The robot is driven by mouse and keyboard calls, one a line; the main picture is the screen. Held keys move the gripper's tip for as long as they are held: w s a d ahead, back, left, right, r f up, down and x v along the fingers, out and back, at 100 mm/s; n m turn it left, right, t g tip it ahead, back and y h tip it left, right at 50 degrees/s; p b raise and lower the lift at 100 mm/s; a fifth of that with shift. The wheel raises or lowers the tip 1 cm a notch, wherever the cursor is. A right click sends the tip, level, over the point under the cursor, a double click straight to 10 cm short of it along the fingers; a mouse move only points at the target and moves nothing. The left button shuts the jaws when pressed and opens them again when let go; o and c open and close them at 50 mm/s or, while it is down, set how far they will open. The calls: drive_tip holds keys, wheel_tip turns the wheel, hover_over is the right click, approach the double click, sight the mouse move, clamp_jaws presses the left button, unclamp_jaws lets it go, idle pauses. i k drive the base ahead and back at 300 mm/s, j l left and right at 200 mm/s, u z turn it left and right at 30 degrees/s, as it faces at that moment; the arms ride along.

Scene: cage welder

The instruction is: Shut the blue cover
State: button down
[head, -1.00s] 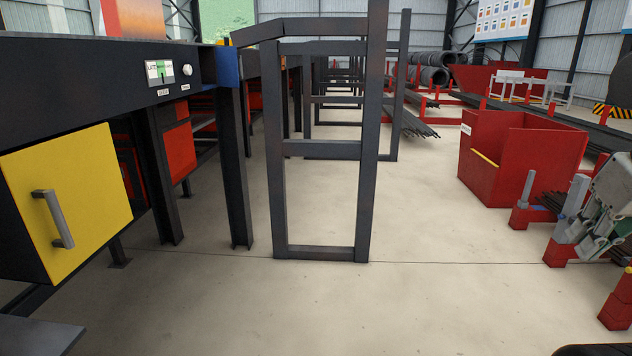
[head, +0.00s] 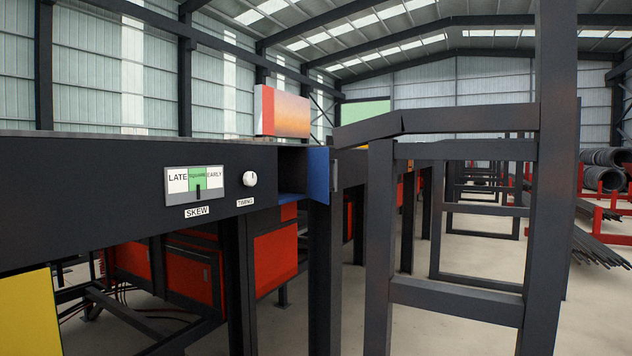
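The blue cover (head: 318,175) is a small upright panel at the right end of the long dark machine beam. It stands swung out from the beam, edge toward the right, with a small grey handle (head: 335,163) on its outer side. Left of it a dark open recess (head: 292,168) shows in the beam, so the cover stands open. How far it is swung is hard to judge from this angle. My gripper is not in view.
Left of the recess are a white timing knob (head: 250,178) and a skew gauge (head: 195,185). A yellow panel (head: 28,315) hangs at lower left. A dark upright frame (head: 545,200) stands close on the right. Bare floor (head: 475,320) shows beyond it.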

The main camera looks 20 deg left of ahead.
sight(319, 161)
drive_tip(key=i+l+u, duration=0.1)
drive_tip(key=i+u, duration=0.3)
drive_tip(key=i+l+u, duration=0.25)
drive_tip(key=u, duration=0.15)
drive_tip(key=i+l+u, duration=0.7)
drive_tip(key=u, duration=0.15)
drive_tip(key=i+l+u, duration=0.25)
drive_tip(key=l, duration=0.25)
drive_tip(key=l+u, duration=0.2)
drive_tip(key=l, duration=0.3)
drive_tip(key=l+u, duration=0.25)
drive_tip(key=l, duration=0.3)
drive_tip(key=k, duration=0.55)
